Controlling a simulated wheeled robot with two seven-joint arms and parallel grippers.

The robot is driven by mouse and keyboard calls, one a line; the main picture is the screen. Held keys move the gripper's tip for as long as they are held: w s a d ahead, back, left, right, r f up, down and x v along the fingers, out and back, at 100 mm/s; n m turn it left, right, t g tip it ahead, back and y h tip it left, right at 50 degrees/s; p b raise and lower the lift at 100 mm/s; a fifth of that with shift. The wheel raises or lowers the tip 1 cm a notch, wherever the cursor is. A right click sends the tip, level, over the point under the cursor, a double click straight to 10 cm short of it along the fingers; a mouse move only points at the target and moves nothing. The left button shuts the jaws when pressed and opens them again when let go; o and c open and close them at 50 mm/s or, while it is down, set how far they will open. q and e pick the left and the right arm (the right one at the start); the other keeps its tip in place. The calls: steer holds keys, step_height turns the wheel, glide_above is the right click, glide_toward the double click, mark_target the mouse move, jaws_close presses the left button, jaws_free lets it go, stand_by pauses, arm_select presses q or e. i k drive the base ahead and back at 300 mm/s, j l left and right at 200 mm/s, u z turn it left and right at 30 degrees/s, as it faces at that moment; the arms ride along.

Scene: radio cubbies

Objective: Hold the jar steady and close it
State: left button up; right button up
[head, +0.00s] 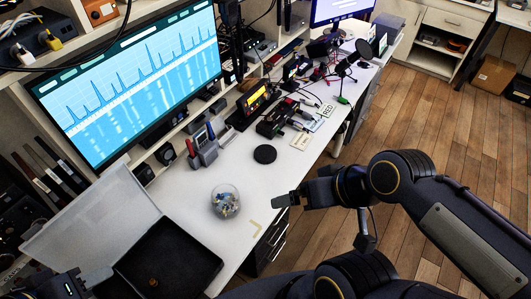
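A clear, rounded jar (225,202) with small blue-grey and brown pieces inside stands on the white desk. No lid shows on its top. A flat, round black disc that looks like its lid (265,154) lies on the desk behind and to the right of the jar.
An open black case (168,262) with a raised grey lid (88,225) lies front left, a small brown thing inside. A tool holder (204,148), radios and a large monitor (130,75) line the back. An L-shaped tan mark (254,229) is near the front edge.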

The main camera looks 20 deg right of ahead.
mark_target(225, 200)
steer(key=k, duration=0.6)
steer(key=u, duration=2.1)
steer(key=k+l, duration=0.15)
steer(key=l, duration=0.25)
steer(key=k+l, duration=0.15)
steer(key=l, duration=0.25)
steer(key=k+l, duration=0.15)
steer(key=l, duration=0.25)
steer(key=k+l, duration=0.1)
steer(key=l, duration=0.35)
steer(key=k+l, duration=0.15)
steer(key=l, duration=0.25)
steer(key=k+l, duration=0.15)
steer(key=l, duration=0.25)
steer(key=k+l, duration=0.15)
steer(key=l, duration=0.25)
